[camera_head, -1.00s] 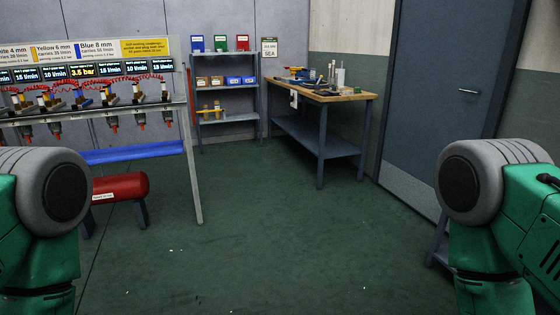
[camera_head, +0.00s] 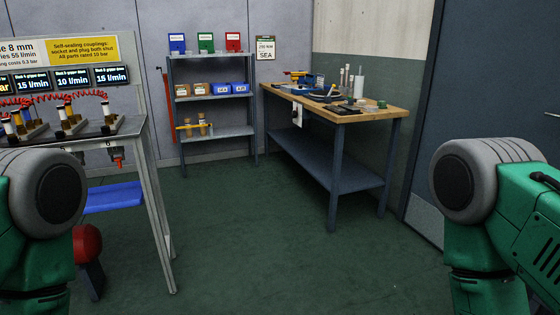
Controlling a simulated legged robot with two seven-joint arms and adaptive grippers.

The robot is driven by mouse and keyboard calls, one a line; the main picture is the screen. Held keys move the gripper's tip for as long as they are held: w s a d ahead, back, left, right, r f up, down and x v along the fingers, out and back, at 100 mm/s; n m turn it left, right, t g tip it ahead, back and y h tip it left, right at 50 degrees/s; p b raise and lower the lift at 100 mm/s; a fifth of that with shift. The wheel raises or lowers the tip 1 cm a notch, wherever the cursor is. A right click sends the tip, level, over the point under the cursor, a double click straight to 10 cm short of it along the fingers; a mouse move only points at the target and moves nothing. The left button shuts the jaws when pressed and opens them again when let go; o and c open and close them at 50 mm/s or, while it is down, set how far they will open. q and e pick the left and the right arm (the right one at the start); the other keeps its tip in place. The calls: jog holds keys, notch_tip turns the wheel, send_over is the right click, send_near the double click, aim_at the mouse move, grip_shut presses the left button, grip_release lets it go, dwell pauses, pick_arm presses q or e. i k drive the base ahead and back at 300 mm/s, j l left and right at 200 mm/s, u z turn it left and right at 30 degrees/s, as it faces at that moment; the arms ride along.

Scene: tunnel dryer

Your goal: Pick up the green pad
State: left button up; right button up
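A small green item (camera_head: 381,104) shows on the right part of the wooden workbench top (camera_head: 392,113), beside a dark flat object (camera_head: 344,109). It is too small to tell for sure that it is the green pad. The bench stands ahead and a little right of centre, some way off. My two upper arms show at the left and right edges. Neither of my grippers is in the picture.
A grey shelf unit (camera_head: 216,133) with binders and bins stands at the back wall. A coupling test stand (camera_head: 163,200) with a blue tray (camera_head: 112,197) and a red tank (camera_head: 87,243) is at left. A blue door (camera_head: 480,100) is at right. The green floor (camera_head: 262,235) between is clear.

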aim_at(380, 104)
jog(key=i+z, duration=0.1)
jog(key=i, duration=0.4)
jog(key=i+j+z, duration=0.1)
jog(key=i, duration=0.4)
jog(key=i+j+z, duration=0.1)
jog(key=i, duration=0.45)
jog(key=i+j+z, duration=0.1)
jog(key=i, duration=0.4)
jog(key=i+j+z, duration=0.25)
jog(key=i, duration=0.15)
jog(key=i+j+z, duration=0.3)
jog(key=i, duration=0.1)
